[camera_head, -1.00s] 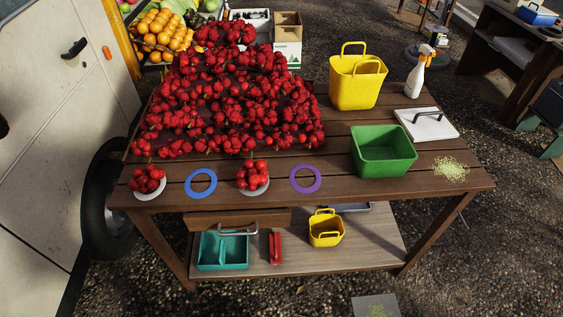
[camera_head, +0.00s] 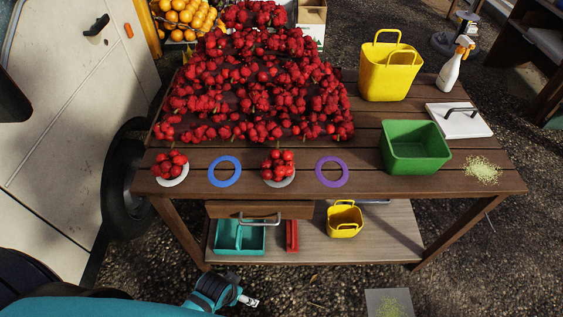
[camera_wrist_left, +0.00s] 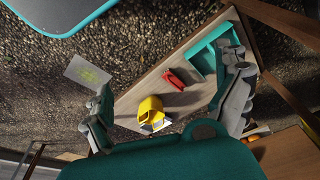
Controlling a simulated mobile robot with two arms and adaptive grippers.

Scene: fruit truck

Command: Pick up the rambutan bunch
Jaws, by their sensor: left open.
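A large heap of red rambutan bunches (camera_head: 255,90) covers the back left of the wooden table. One small rambutan bunch (camera_head: 171,164) sits on a white dish (camera_head: 172,182) at the front left. Another small bunch (camera_head: 277,164) sits on a second white dish (camera_head: 279,183) further right. My left gripper (camera_wrist_left: 170,100) is open and empty in the left wrist view, its fingers spread above the lower-shelf area. No rambutans show between them. Part of my left arm shows at the bottom of the head view, below the table front. My right gripper is out of view.
Blue (camera_head: 225,172) and purple (camera_head: 332,172) rings lie along the front. A green bin (camera_head: 415,152), yellow basket (camera_head: 391,75), spray bottle (camera_head: 453,70) and white board (camera_head: 460,122) stand right. The shelf holds a small yellow basket (camera_head: 345,220), red object (camera_head: 292,236) and teal tray (camera_head: 238,238).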

